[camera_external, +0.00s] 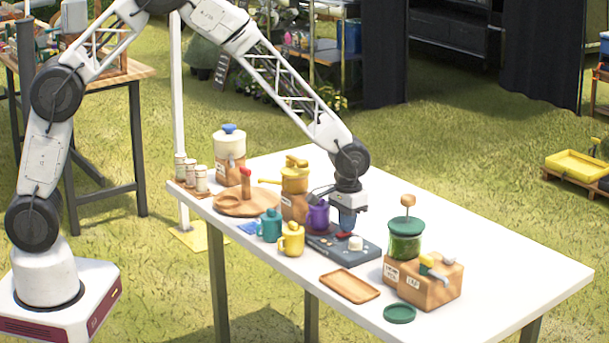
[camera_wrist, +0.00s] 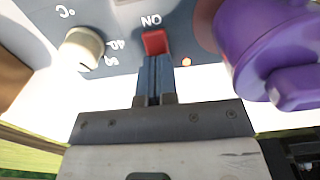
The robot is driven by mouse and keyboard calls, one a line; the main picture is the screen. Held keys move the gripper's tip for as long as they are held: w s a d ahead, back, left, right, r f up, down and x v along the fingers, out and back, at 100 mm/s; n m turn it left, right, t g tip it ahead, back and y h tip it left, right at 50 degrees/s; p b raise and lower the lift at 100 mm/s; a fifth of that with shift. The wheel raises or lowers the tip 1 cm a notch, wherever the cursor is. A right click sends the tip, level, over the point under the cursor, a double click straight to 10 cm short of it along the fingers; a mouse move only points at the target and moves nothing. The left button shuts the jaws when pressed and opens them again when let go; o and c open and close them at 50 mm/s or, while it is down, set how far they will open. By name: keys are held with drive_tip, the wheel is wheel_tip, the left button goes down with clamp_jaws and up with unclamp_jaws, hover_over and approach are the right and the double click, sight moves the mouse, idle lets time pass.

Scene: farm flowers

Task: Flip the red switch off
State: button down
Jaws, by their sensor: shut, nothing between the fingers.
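The red switch (camera_wrist: 154,42) sits on the face of a blue-grey control panel (camera_wrist: 130,15), next to the letters "ON", which appear upside down in the wrist view. It also shows in the external view as a small red piece (camera_external: 344,236) on the dark panel (camera_external: 368,252). My gripper (camera_wrist: 154,62) is shut with nothing between its fingers. Its fingertips are at the lower edge of the switch in the wrist view; I cannot tell whether they touch it. In the external view my gripper (camera_external: 347,228) points down over the panel, close to the switch.
A cream knob (camera_wrist: 82,48) is on the panel left of the switch, and a small lit orange light (camera_wrist: 186,62) is to its right. A purple mug (camera_wrist: 265,50) stands close by. Yellow (camera_external: 292,240) and teal (camera_external: 270,226) mugs and a wooden tray (camera_external: 349,286) are nearby.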

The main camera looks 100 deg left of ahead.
drive_tip(key=shift+r, duration=3.35)
drive_tip(key=shift+s+d+r, duration=0.1)
drive_tip(key=shift+d+r, duration=0.15)
drive_tip(key=shift+r, duration=0.1)
drive_tip(key=s+d+r+m+t, duration=0.1)
drive_tip(key=s+d+r+m, duration=0.3)
drive_tip(key=s+d+r, duration=1.4)
drive_tip(key=s+d+r+m, duration=0.1)
drive_tip(key=s+d, duration=0.2)
drive_tip(key=s, duration=0.6)
drive_tip(key=s+d+r+m+t, duration=0.1)
drive_tip(key=s+d+m, duration=0.1)
drive_tip(key=s, duration=0.7)
drive_tip(key=s+d+r+m, duration=0.2)
drive_tip(key=s+d, duration=0.2)
drive_tip(key=s, duration=0.5)
drive_tip(key=shift+s+t, duration=0.3)
drive_tip(key=shift+s, duration=0.1)
